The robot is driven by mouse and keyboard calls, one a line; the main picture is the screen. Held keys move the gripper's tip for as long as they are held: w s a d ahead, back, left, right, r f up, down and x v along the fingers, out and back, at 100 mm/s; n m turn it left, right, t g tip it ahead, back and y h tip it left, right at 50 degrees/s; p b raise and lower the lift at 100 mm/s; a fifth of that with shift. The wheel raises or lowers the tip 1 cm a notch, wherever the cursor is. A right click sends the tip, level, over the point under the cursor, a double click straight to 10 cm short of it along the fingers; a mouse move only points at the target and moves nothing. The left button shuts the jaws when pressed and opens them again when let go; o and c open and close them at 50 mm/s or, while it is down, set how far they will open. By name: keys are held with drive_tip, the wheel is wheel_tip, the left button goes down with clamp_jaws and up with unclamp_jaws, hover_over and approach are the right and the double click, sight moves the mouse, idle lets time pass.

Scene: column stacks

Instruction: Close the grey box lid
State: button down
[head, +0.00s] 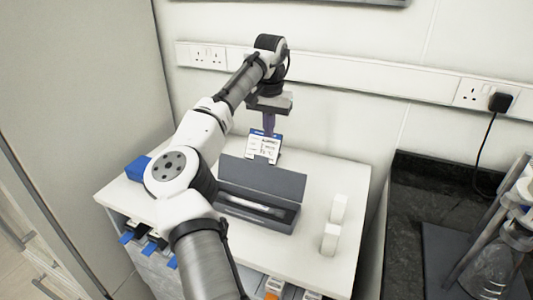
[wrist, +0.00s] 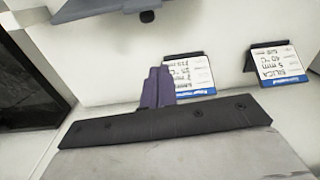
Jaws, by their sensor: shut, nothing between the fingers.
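The grey box (head: 228,204) stands on the white cabinet top with its lid (head: 262,179) open and raised at the back. A pale tube-like item (head: 252,205) lies inside. My gripper (head: 269,131) points down behind the raised lid, just above a label card; the purple fingers (wrist: 157,88) are together and empty in the wrist view. A dark grey part, probably the box or its lid (wrist: 85,9), shows at the top of the wrist view, apart from the fingers. My arm covers the left end of the box in the head view.
A label card (head: 263,147) stands behind the lid; a second card (wrist: 281,66) shows in the wrist view. Two white blocks (head: 338,208) (head: 329,239) stand right of the box. A blue item (head: 138,169) is at left. A wall with sockets (head: 208,55) is behind; a black bench (head: 420,190) lies right.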

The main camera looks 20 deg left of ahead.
sight(262, 172)
wheel_tip(262, 172, down, 8)
drive_tip(key=shift+s+a+r+p, duration=0.1)
drive_tip(key=shift+a+p, duration=0.05)
drive_tip(key=shift+p, duration=0.85)
drive_tip(key=s, duration=0.1)
drive_tip(key=s+p, duration=0.1)
drive_tip(key=s, duration=0.1)
drive_tip(key=shift+s+d+r, duration=0.1)
drive_tip(key=shift+d+r, duration=0.1)
drive_tip(key=shift+r, duration=0.2)
drive_tip(key=shift+s+a+b, duration=0.1)
drive_tip(key=shift+s+b, duration=0.05)
drive_tip(key=shift+b, duration=0.15)
